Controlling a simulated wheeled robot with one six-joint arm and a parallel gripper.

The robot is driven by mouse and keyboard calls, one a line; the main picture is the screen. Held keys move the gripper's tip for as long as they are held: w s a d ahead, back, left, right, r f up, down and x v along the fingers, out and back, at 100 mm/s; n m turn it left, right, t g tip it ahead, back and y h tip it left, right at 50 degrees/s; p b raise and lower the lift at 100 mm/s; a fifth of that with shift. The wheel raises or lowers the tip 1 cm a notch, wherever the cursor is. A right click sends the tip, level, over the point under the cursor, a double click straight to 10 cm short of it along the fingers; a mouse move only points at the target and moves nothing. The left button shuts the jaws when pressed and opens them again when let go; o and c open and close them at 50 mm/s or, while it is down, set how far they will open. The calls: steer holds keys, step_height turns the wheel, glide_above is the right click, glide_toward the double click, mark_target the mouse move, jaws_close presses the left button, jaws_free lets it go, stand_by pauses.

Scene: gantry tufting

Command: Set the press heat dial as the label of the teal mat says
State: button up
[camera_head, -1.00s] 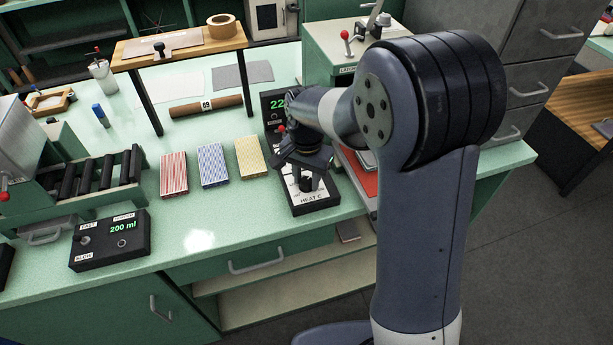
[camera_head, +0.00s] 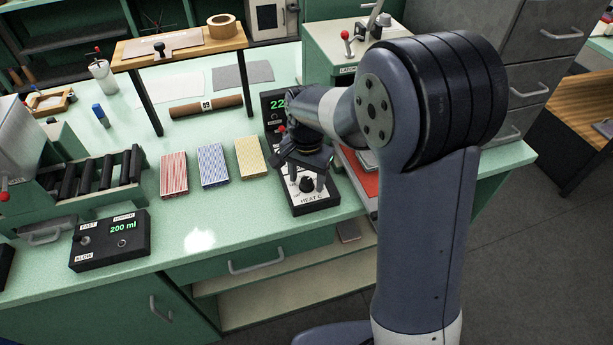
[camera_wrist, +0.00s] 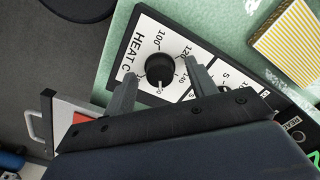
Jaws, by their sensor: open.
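The heat dial (camera_wrist: 160,70) is a round black knob on a white HEAT C panel (camera_wrist: 136,58). In the wrist view it lies between the two spread fingers of my gripper (camera_wrist: 158,70), with no clear contact. The numbers 100, 120 and 140 show around it. A small white mark shows on the knob's lower side, but I cannot tell which number it meets. In the head view the dial (camera_head: 306,184) is at the front of the black control box, with my open gripper (camera_head: 303,177) over it. I cannot make out a teal mat or its label.
A green display (camera_head: 277,104) starting with 22 is partly hidden by my arm. Red, blue and yellow blocks (camera_head: 251,158) lie left of the box. A brown roll (camera_head: 206,106) tagged 89 and a grey sheet (camera_head: 243,75) lie behind.

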mark_target(306, 180)
step_height(306, 180, up, 11)
steer(key=shift+f, duration=0.2)
steer(key=shift+f, duration=0.1)
step_height(306, 180, down, 11)
steer(key=shift+r, duration=0.1)
stand_by(0.7)
steer(key=shift+r, duration=0.15)
